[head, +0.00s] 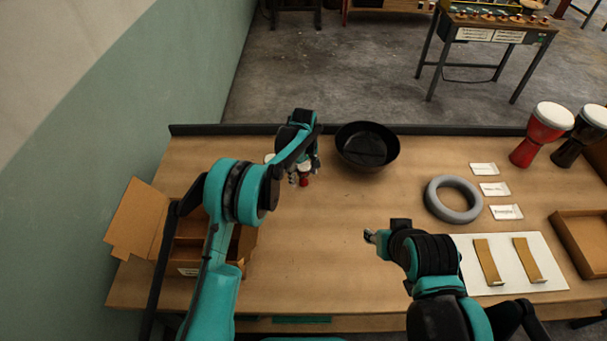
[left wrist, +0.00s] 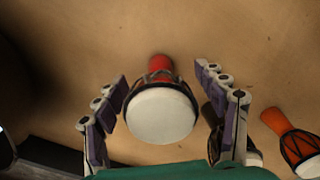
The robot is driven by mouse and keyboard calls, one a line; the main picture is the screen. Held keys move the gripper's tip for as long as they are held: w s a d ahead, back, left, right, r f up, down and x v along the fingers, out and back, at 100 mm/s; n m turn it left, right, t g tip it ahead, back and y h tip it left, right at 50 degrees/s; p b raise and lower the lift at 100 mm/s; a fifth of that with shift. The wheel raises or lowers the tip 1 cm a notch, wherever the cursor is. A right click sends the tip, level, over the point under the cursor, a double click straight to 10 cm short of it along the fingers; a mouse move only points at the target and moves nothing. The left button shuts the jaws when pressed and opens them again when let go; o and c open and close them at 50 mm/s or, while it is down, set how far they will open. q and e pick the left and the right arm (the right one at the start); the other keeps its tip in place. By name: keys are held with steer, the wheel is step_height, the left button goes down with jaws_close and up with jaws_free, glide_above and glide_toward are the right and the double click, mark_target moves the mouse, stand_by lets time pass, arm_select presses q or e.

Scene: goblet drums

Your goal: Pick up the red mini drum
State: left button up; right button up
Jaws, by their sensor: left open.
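A red mini drum (left wrist: 161,112) with a white head is between the spread fingers of my left gripper (left wrist: 163,118) in the left wrist view. The fingers are open on either side, with no clear grip on it. In the head view, my left gripper (head: 302,167) is over the table's back left part and hides most of the drum; a little red (head: 304,181) shows below it. An orange-red drum (left wrist: 293,141) lies to the right in the wrist view. A dark drum is partly hidden behind the right finger. My right gripper (head: 373,237) is over the table's middle, its jaws unclear.
A black bowl (head: 367,147) stands right of my left gripper. An open cardboard box (head: 140,222) is at the left. A grey ring (head: 453,200), white cards and larger drums (head: 541,134) are on the right. The table's middle front is clear.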

arm_select(q)
steer(key=shift+r, duration=0.1)
steer(key=c, duration=1.4)
steer(key=shift+o, duration=0.2)
steer(key=shift+r, duration=0.15)
